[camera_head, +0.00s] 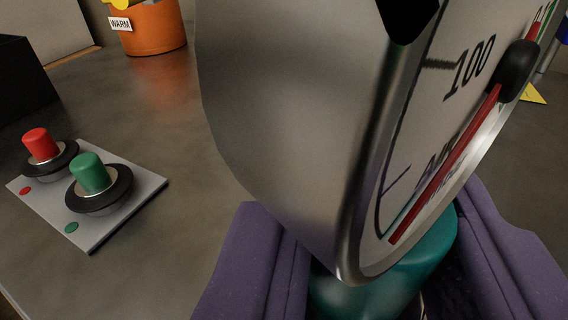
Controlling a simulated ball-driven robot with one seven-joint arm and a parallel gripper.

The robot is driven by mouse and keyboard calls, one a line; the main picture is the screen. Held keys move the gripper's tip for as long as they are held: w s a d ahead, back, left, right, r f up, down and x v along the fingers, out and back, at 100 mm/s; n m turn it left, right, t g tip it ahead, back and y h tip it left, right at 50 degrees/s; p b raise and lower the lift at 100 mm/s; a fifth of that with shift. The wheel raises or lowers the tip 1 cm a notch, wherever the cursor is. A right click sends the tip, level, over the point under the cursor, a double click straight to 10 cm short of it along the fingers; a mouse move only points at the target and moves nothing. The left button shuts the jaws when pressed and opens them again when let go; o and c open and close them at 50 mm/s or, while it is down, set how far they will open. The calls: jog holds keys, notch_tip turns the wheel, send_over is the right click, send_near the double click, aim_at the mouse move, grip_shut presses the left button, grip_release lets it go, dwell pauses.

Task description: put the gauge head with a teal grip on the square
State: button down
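The gauge head (290,110) fills the middle of the view, close to the camera. It has a grey metal body and a white dial with a red needle, a black hub and the number 100. The dial is seen at a steep slant, facing right. Its teal grip (385,280) is below the body, between the two purple fingers of my gripper (372,255). The fingers appear to press on the grip from both sides, though the gauge hides part of the contact. No square can be made out for certain.
A grey plate (140,187) with a red button (40,145) and a green button (90,173) is at left. An orange container (153,30) labelled WARM stands at the back. A dark box (20,80) is at far left. A yellow patch (533,95) shows at right.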

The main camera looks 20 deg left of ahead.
aim_at(334, 277)
jog(key=shift+w+a+f, duration=0.1)
jog(key=shift+w+a, duration=0.35)
jog(key=shift+w, duration=0.1)
jog(key=shift+f+b, duration=0.95)
jog(key=shift+f, duration=0.7)
jog(key=shift+f, duration=0.15)
jog(key=c, duration=0.7)
grip_release()
